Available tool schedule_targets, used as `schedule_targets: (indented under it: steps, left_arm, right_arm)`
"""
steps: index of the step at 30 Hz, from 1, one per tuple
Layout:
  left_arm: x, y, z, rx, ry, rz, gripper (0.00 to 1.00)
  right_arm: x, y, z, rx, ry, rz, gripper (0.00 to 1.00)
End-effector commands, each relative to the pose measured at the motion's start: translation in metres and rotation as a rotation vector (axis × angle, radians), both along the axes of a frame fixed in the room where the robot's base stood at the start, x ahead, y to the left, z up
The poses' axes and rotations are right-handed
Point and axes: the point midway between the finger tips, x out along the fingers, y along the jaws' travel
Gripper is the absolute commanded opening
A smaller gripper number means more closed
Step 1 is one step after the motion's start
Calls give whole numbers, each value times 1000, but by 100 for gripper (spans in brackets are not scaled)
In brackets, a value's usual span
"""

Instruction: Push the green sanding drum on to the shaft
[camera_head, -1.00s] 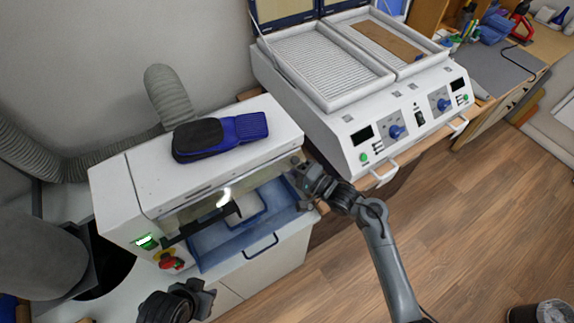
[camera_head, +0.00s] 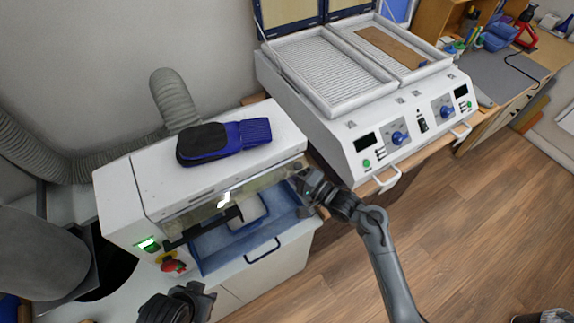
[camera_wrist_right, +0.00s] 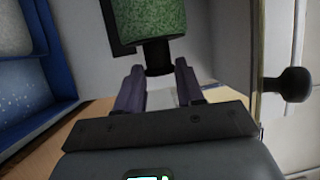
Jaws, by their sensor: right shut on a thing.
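The green sanding drum (camera_wrist_right: 156,18) shows at the top of the right wrist view, with a dark hub (camera_wrist_right: 158,58) at its near end. My right gripper (camera_wrist_right: 158,74) has its two fingers either side of this hub and is shut on it. In the head view my right gripper (camera_head: 306,182) is at the right end of the white sanding machine's opening; the drum cannot be made out there. A dark shaft (camera_head: 212,226) and a pale cylinder (camera_head: 251,208) show inside the opening. My left gripper (camera_head: 190,298) is low in front of the machine; its jaw opening is unclear.
A red emergency button (camera_head: 172,264) is at the front left. A white forming press (camera_head: 355,120) stands to the right.

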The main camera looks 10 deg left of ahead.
Motion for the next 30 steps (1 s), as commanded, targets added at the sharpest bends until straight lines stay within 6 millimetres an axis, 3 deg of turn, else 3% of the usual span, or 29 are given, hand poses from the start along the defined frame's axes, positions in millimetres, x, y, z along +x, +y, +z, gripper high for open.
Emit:
schedule_targets:
  steps: [30]
  left_arm:
    - [0, 0, 10, 2, 0, -1, 32]
  right_arm:
    - [-7, 7, 2, 2, -1, 0, 2]
